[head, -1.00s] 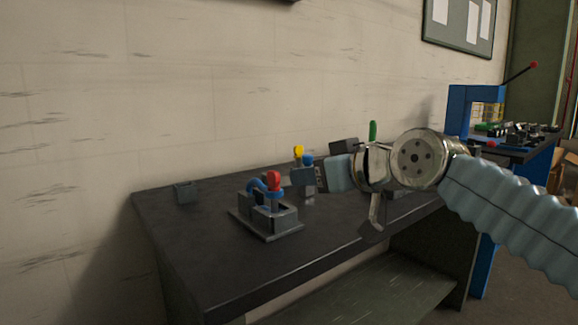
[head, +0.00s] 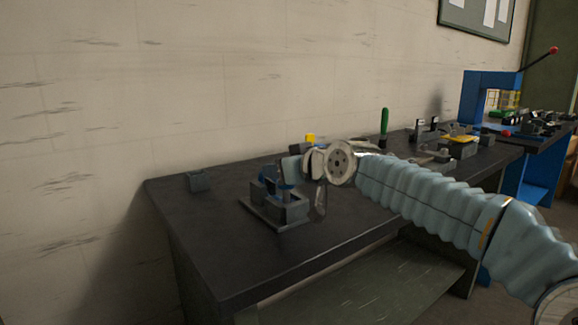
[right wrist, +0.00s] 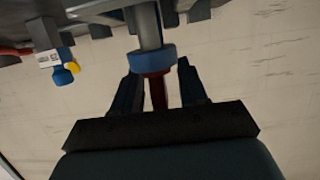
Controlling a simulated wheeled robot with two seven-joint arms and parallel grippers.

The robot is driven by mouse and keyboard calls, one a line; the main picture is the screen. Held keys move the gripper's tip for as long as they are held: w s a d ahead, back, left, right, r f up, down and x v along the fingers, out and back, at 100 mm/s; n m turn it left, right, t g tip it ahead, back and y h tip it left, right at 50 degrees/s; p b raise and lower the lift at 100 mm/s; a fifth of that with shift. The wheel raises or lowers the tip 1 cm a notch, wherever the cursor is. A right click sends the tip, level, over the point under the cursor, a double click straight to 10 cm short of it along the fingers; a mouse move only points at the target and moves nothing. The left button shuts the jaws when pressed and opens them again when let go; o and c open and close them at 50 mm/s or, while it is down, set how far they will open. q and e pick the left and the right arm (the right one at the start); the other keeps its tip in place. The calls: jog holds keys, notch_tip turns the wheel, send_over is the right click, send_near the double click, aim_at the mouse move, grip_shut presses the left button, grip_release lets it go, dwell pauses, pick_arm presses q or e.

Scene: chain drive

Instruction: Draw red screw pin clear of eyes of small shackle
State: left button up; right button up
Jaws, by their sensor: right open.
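The red screw pin (right wrist: 156,92) shows in the right wrist view, below the blue eye (right wrist: 152,62) of the small shackle. A grey shaft (right wrist: 148,22) shows beyond the eye. In the head view the pin is hidden behind my right gripper (head: 287,169), and only a little blue of the shackle shows. The shackle's dark fixture (head: 292,211) stands on the bench. My right gripper is open, with one finger on each side of the pin in the right wrist view. I cannot tell whether they touch it. My left gripper is not in view.
A small grey block (head: 198,181) sits at the bench's left end. A yellow-topped piece (head: 310,138) stands behind my gripper. A green handle (head: 384,122) and several fixtures are farther right. The blue press (head: 480,95) stands beyond. The dark bench top (head: 215,230) is clear in front.

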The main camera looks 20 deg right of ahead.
jog(key=shift+c, duration=0.4)
grip_shut()
jog(key=shift+r+p, duration=0.85)
jog(key=shift+r, duration=0.5)
notch_tip(320, 180, up, 10)
jog(key=shift+w, duration=0.25)
jog(key=shift+a, duration=0.1)
